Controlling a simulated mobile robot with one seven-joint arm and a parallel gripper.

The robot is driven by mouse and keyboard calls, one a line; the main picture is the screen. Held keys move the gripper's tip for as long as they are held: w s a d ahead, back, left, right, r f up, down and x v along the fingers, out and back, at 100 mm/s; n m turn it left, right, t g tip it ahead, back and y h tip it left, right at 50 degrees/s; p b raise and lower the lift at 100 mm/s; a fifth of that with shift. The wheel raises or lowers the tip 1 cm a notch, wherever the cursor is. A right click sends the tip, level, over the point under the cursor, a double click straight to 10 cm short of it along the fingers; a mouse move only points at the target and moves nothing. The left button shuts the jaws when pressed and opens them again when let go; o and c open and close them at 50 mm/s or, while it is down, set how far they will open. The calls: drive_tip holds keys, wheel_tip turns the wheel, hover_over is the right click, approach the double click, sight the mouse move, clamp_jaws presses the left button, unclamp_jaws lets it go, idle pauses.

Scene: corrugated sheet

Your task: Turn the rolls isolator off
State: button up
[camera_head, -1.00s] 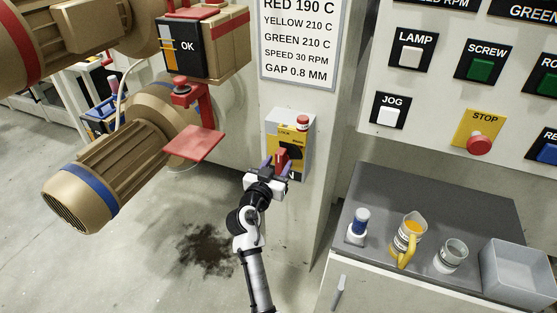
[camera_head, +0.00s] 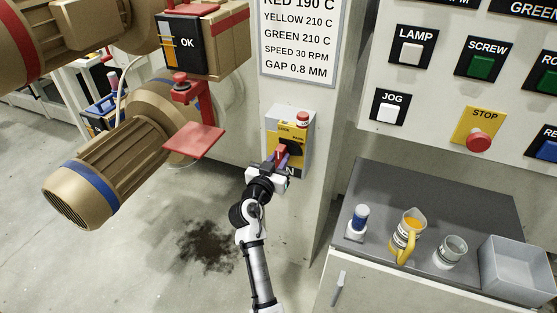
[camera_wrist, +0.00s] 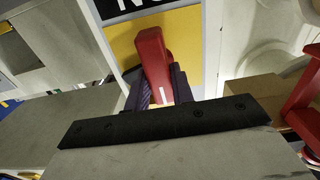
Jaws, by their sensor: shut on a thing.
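The isolator is a grey box with a yellow face (camera_head: 271,136) on the pillar. Its red rotary handle (camera_head: 281,152) sits on a dark round base and looks tilted. In the wrist view the red handle (camera_wrist: 154,62) stands between the two purple fingers, over the yellow plate (camera_wrist: 187,40). My gripper (camera_head: 279,163) is shut on the handle; it also shows in the wrist view (camera_wrist: 158,88). The gripper hides the lower part of the isolator face and most of its lower lettering.
A small red knob (camera_head: 303,119) sits at the isolator's top right. A red plate on a bracket (camera_head: 194,138) juts out to the left, near a brown motor (camera_head: 115,165). A grey-topped cabinet (camera_head: 390,190) with a jug, cup and bin stands right.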

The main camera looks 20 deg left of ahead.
drive_tip(key=n, duration=0.4)
drive_tip(key=shift+a+n, duration=0.2)
drive_tip(key=shift+n, duration=0.1)
drive_tip(key=n, duration=0.4)
drive_tip(key=shift+a+f+n+p, duration=0.1)
drive_tip(key=shift+n+p, duration=0.2)
drive_tip(key=n+p, duration=0.2)
drive_tip(key=n, duration=0.3)
drive_tip(key=shift+a+f, duration=0.1)
drive_tip(key=shift+f, duration=0.05)
drive_tip(key=shift+f+n+p, duration=0.2)
drive_tip(key=shift+n+p, duration=0.45)
drive_tip(key=shift+n, duration=0.95)
drive_tip(key=o, duration=1)
